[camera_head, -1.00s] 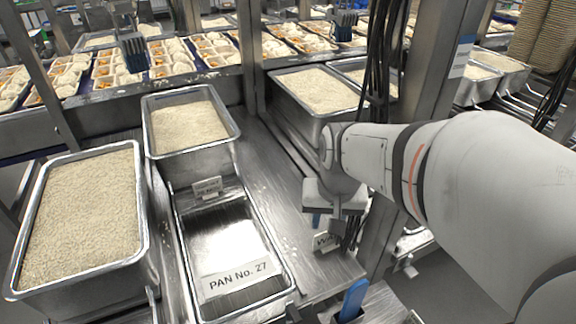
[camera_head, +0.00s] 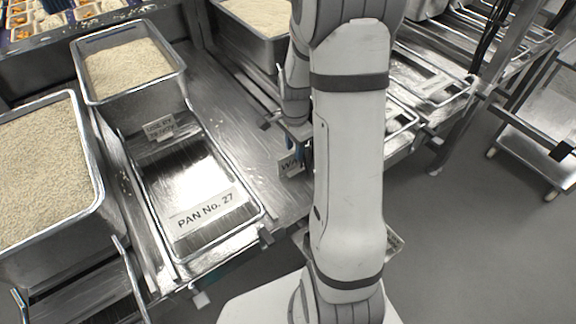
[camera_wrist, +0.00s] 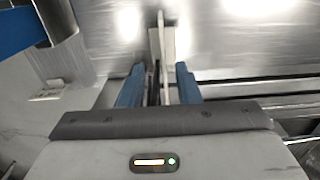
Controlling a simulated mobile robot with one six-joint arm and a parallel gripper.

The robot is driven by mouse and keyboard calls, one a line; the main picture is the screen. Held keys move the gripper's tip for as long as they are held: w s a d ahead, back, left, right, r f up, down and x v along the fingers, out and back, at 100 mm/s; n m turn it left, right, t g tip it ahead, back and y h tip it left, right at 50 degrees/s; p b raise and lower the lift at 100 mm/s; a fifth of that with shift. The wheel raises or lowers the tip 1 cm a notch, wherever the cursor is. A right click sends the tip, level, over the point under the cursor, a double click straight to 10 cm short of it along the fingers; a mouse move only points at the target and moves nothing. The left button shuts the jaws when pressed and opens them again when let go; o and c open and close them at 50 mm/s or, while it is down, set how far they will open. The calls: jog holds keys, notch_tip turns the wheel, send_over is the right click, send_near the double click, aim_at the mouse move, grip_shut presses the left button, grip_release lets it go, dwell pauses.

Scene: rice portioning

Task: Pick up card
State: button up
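In the wrist view a thin pale card (camera_wrist: 163,45) stands nearly edge-on, ahead of and between my two blue fingers. My gripper (camera_wrist: 159,70) is open, with a gap to the card on each side. In the head view my gripper is mostly hidden behind my arm, just beside the "WA" card. Another card (camera_head: 204,213), reading "PAN No. 27", lies in a steel pan, and a small sign (camera_head: 159,127) stands behind it.
Rice-filled steel pans stand at the left (camera_head: 97,190) and behind (camera_head: 182,72) the empty pan (camera_head: 262,211). Another rice pan (camera_head: 240,38) is at the back. The bench (camera_head: 222,100) between them is mostly clear. A wheeled cart (camera_head: 535,150) stands at the right.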

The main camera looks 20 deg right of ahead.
send_over(294, 169)
jog(key=shift+f, duration=2.15)
jog(key=shift+f+b, duration=0.25)
jog(key=shift+b, duration=0.05)
grip_shut()
